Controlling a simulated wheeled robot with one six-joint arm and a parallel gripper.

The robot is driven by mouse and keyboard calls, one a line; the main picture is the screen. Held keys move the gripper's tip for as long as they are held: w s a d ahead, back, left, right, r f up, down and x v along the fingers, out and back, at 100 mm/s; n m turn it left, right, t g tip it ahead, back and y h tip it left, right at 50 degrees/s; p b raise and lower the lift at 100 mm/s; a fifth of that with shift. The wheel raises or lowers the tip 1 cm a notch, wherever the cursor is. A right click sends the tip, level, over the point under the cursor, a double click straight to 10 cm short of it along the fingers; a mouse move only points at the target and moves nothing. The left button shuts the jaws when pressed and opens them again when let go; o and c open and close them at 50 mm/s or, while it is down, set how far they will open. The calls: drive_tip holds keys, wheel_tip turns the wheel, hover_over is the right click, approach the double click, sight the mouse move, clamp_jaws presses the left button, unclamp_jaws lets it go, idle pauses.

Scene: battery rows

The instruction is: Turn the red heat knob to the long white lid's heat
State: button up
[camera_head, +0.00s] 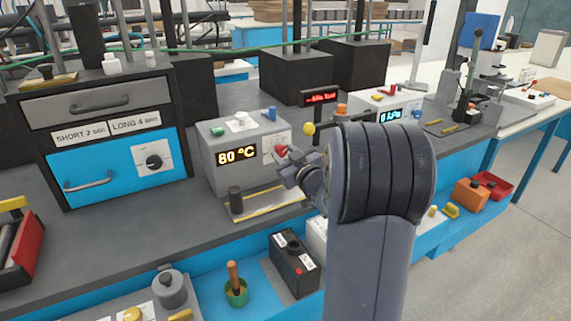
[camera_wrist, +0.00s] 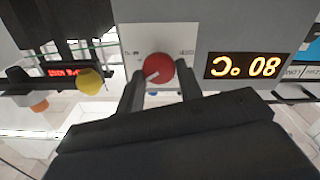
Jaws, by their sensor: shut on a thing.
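The red heat knob (camera_head: 281,151) is on the front of a grey box (camera_head: 208,178) whose amber display (camera_head: 236,154) reads 80 °C. The scale print around the knob is too small to read. I cannot pick out a long white lid in either view.
A yellow ball knob (camera_head: 308,129) and a red-lit display (camera_head: 321,96) are just right of the box. A dark peg (camera_head: 236,198) stands on a plate before it. A cabinet (camera_head: 108,130) labelled SHORT 2 SEC and LONG 4 stands left. My arm hides part of the bench.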

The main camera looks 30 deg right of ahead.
drive_tip(key=shift+n+b, duration=0.6)
drive_tip(key=shift+n, duration=0.4)
drive_tip(key=o, duration=0.9)
drive_tip(key=s, duration=1.1)
drive_tip(key=shift+d, duration=0.1)
drive_tip(key=shift+w, duration=0.2)
